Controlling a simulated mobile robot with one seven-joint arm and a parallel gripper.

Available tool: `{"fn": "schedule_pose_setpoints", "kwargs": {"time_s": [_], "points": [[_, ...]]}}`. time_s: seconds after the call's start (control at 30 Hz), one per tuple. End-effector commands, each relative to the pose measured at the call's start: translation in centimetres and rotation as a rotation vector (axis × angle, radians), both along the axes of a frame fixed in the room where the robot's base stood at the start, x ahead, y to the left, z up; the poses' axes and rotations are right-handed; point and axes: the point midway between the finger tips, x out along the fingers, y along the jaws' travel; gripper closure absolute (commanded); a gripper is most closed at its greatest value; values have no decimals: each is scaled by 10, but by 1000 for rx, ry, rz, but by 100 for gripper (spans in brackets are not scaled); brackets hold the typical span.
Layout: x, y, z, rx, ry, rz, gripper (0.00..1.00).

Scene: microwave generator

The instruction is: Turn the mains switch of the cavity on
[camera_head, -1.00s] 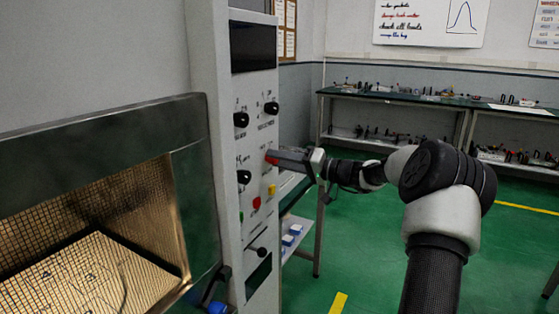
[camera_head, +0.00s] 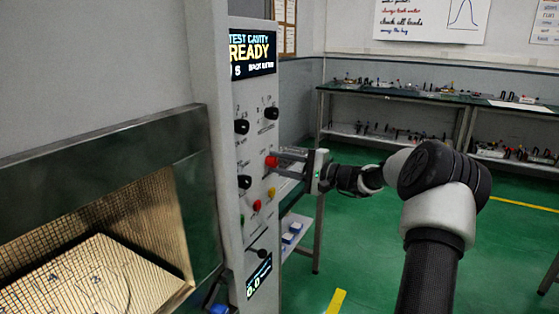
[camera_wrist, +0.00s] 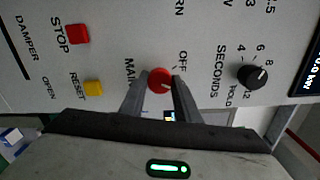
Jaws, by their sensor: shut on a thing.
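The mains switch is a red round knob (camera_head: 271,161) on the grey control panel (camera_head: 245,212). In the wrist view the red knob (camera_wrist: 159,80) sits between the printed words MAIN and OFF. My gripper (camera_head: 279,160) reaches it from the right, its two fingers shut on the knob's sides. In the wrist view the fingertips of my gripper (camera_wrist: 160,88) touch either side of it. The upper display (camera_head: 252,53) is lit and reads TEST CAVITY READY. A small lower display (camera_head: 259,275) is also lit.
Black knobs (camera_head: 242,126) stand above and left of the switch. A red STOP button (camera_wrist: 77,34) and a yellow RESET button (camera_wrist: 93,88) are close by. The cavity door frame (camera_head: 90,160) is at left. Green floor (camera_head: 375,245) is free behind my arm.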

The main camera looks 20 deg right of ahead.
Motion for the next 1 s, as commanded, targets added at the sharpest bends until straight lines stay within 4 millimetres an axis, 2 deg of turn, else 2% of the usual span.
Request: {"fn": "schedule_pose_setpoints", "kwargs": {"time_s": [0.3, 0.73, 0.77, 0.8, 0.87, 1.0], "points": [[0, 1, 0, 66, 51, 2, 93], [0, 1, -1, 73, 56, 2, 93], [0, 1, -1, 73, 56, 2, 67], [0, 1, 0, 72, 56, 2, 61], [0, 1, 0, 72, 56, 2, 52], [0, 0, 0, 71, 55, 1, 52]]}}
